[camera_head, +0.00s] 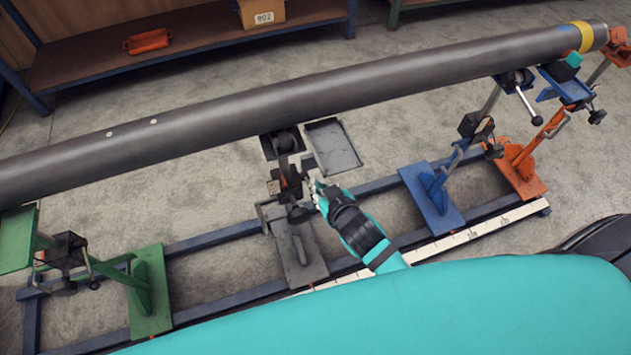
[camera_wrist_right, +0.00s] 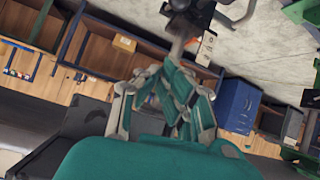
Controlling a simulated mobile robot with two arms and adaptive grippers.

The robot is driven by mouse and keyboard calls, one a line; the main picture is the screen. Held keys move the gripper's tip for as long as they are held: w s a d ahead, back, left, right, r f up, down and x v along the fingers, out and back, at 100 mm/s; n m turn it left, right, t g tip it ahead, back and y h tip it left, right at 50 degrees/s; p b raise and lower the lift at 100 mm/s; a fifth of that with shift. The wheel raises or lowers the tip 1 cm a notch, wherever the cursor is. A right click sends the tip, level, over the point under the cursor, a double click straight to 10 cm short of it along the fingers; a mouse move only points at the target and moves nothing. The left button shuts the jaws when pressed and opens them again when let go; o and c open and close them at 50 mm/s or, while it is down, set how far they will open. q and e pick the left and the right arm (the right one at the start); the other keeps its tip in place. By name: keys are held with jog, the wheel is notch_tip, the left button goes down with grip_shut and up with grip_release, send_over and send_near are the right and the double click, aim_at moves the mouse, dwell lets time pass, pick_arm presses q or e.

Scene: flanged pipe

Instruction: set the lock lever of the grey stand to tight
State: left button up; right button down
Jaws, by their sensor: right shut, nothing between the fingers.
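The grey stand (camera_head: 299,255) stands on the blue rail frame under the long dark pipe (camera_head: 330,90). Its upper part, with dark clamp parts (camera_head: 284,180), is partly behind my right gripper. My right gripper (camera_head: 314,186) is shut and empty, close to the right side of the grey stand's post. I cannot tell if it touches the stand or its lever. The lock lever cannot be made out clearly, nor its setting. In the right wrist view the gripper fingers (camera_wrist_right: 165,90) point up towards dark stand parts (camera_wrist_right: 190,15). My left gripper is not in view.
A green stand (camera_head: 150,290) is at the left, a blue stand (camera_head: 432,195) and an orange stand (camera_head: 520,170) at the right. A grey tray (camera_head: 333,146) sits behind the grey stand. A measuring strip (camera_head: 480,230) runs along the front rail. Shelves (camera_head: 180,45) are at the back.

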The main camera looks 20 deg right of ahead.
jog(key=w+f, duration=0.4)
jog(key=f, duration=0.1)
jog(key=w+f, duration=0.2)
jog(key=shift+a+f+p, duration=0.1)
jog(key=shift+f+p, duration=0.15)
jog(key=shift+p, duration=0.05)
jog(key=shift+s+f, duration=0.25)
jog(key=shift+s, duration=0.2)
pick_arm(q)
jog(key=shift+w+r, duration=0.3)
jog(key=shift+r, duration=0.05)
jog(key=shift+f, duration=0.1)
pick_arm(e)
jog(key=shift+f, duration=0.1)
